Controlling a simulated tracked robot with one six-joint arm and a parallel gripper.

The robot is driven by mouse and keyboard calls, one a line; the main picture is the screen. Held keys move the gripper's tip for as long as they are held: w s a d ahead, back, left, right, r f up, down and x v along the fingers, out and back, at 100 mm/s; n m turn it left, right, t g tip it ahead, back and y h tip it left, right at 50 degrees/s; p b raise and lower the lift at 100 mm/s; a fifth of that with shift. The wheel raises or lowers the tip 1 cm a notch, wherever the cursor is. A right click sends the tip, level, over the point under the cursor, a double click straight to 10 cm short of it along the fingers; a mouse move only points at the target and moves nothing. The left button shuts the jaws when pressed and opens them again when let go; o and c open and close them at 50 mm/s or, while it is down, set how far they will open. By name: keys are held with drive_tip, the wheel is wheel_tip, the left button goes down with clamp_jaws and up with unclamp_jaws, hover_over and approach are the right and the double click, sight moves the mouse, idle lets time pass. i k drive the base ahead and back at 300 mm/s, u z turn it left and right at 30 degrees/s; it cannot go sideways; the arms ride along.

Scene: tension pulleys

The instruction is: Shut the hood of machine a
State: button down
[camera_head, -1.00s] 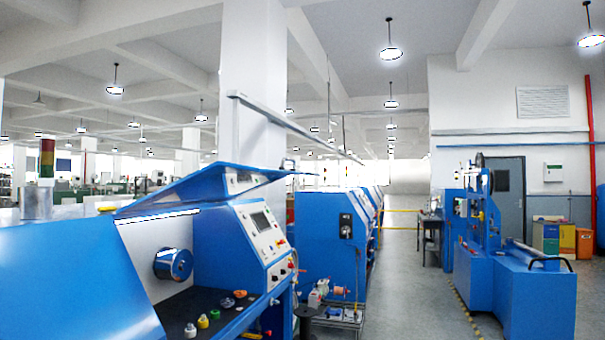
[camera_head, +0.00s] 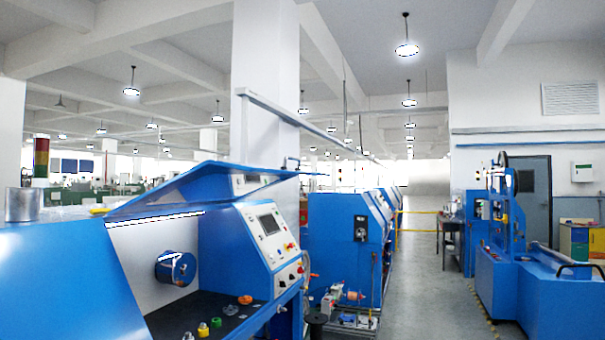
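A blue machine stands at the left in the head view, with a raised blue hood (camera_head: 190,190) tilted up over its work bay. No label shows, so I cannot tell for sure that it is machine a. Under the hood are a white back panel, a blue spool (camera_head: 175,268) and a dark work surface (camera_head: 196,308). A control panel (camera_head: 274,238) with a screen and buttons is on the machine's right part. My gripper is not in view.
More blue machines (camera_head: 338,235) stand in a row behind. A grey aisle floor (camera_head: 424,290) runs clear down the middle right. Another blue machine (camera_head: 510,255) stands right of the aisle. A white pillar (camera_head: 262,100) rises behind the hood. Small coloured parts (camera_head: 216,322) lie on the work surface.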

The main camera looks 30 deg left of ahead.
sight(217, 188)
drive_tip(key=z, duration=0.05)
drive_tip(key=i, duration=2.6)
drive_tip(key=u, duration=2.6)
